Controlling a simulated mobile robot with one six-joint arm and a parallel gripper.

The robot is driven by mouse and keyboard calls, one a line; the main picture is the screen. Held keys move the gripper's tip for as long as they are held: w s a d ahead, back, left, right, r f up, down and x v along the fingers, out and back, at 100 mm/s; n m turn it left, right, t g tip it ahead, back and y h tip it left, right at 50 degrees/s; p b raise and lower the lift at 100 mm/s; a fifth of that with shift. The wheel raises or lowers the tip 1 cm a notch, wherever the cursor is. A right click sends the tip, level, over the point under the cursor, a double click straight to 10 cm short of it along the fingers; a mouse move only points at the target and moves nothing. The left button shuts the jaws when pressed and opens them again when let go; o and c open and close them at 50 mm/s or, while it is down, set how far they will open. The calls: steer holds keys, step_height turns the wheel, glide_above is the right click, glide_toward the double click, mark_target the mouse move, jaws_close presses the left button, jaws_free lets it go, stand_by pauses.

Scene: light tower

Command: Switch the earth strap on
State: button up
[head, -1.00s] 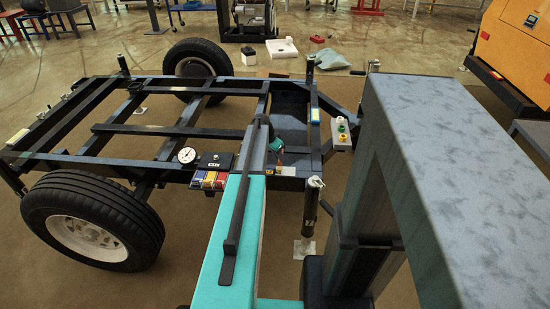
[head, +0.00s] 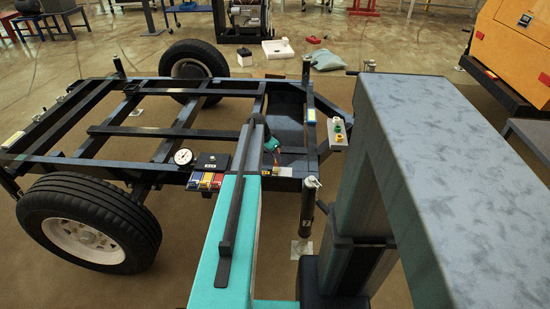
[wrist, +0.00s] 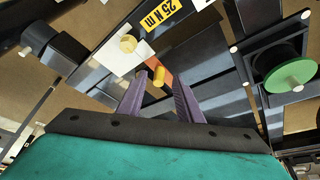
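My gripper (wrist: 160,80) is open in the wrist view, its two purple fingers spread apart. A yellow peg (wrist: 158,76) shows between the fingertips; I cannot tell whether they touch it. It stands by a white and orange plate (wrist: 152,62), with a second yellow peg (wrist: 128,43) to the upper left. I cannot tell for certain which part is the earth strap. In the head view my arm reaches over the front of the dark trailer frame (head: 165,134) and hides much of the gripper.
A round green-faced part (wrist: 290,76) is right of the gripper. In the head view, a gauge (head: 183,157) and coloured blocks (head: 205,181) sit left of my arm. A button box (head: 337,132) and a jack post (head: 308,205) stand to its right.

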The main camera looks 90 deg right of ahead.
steer(key=p+v, duration=0.1)
steer(key=v, duration=1.2)
stand_by(0.4)
